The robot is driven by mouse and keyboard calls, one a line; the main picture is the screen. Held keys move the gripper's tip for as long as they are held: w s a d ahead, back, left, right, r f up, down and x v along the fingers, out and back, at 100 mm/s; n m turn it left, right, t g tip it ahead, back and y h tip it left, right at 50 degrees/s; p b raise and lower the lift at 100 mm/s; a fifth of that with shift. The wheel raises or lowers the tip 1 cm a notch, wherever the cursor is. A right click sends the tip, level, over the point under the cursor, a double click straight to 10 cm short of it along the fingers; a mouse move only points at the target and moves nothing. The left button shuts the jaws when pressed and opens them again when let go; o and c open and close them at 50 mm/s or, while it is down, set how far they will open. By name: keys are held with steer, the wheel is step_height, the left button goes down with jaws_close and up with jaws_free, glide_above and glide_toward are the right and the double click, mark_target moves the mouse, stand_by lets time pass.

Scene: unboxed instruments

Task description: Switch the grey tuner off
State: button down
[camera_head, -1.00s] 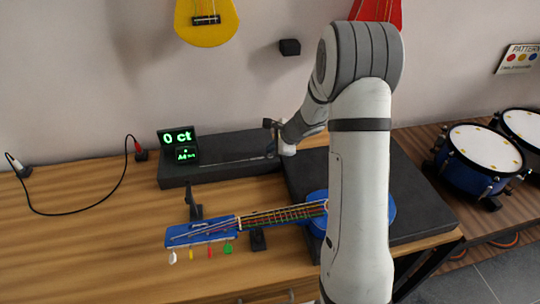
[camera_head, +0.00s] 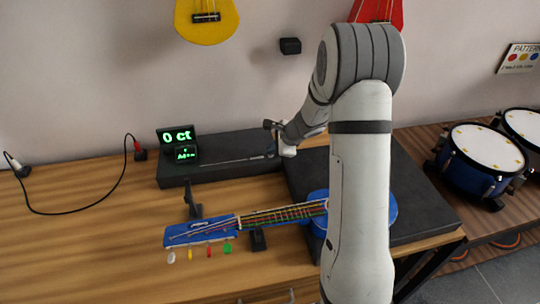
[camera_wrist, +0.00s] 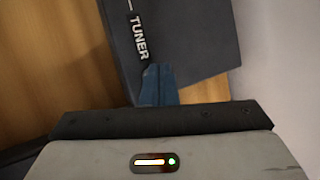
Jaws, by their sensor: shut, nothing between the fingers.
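The tuner (camera_head: 178,135) has a dark screen lit with green "0 ct" and a smaller lit green display in front of it. It stands at the left end of a long dark slab (camera_head: 225,168) against the wall. My gripper (camera_head: 272,152) is shut and empty over the right part of this slab, to the right of the lit screen. In the wrist view my gripper's closed fingers (camera_wrist: 158,85) lie just below the white "TUNER" lettering on a dark surface (camera_wrist: 190,35). I cannot tell whether they touch it. No switch can be made out.
A black cable (camera_head: 122,178) loops at the left. Blue drums (camera_head: 472,175) stand at the right. The table's left front is clear.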

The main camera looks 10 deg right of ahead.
mark_target(273, 156)
steer(key=shift+f, duration=0.15)
stand_by(0.5)
steer(key=shift+r, duration=0.65)
step_height(273, 156, up, 6)
steer(key=p, duration=0.5)
stand_by(0.3)
